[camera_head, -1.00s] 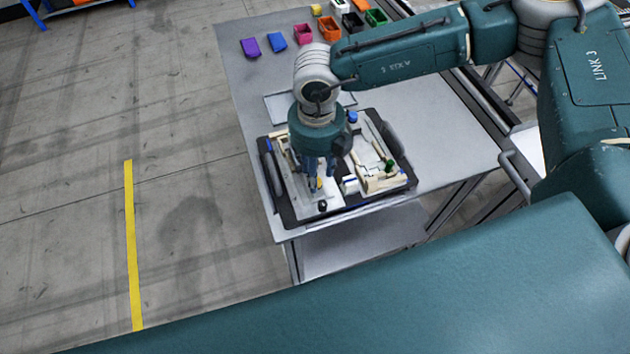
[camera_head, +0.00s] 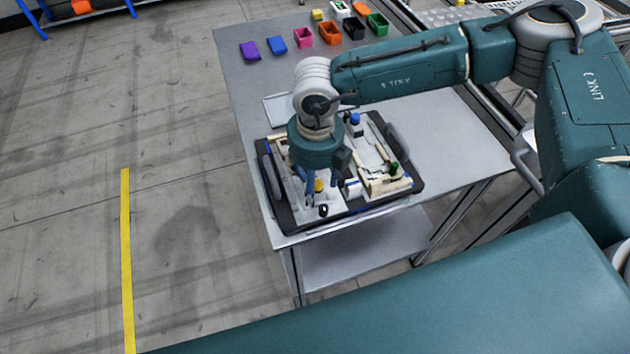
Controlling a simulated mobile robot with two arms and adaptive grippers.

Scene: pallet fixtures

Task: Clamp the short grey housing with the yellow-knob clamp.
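A dark pallet (camera_head: 281,208) lies on the grey table and carries pale fixtures. The yellow knob (camera_head: 319,185) of a clamp shows at the left part of the pallet. My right gripper (camera_head: 322,198) points down over this part. Its two fingers stand apart, with the yellow knob seen between or just behind them; I cannot tell whether they touch it. The short grey housing cannot be told apart from the pale parts, and my gripper and wrist hide some of them. My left gripper is not in view.
A black knob (camera_head: 323,210) is close in front of the fingers. A blue knob (camera_head: 355,118) and a green knob (camera_head: 394,167) stand on the pallet's right part. Several coloured bins, such as a purple one (camera_head: 250,50), line the table's far end. The table's right side is clear.

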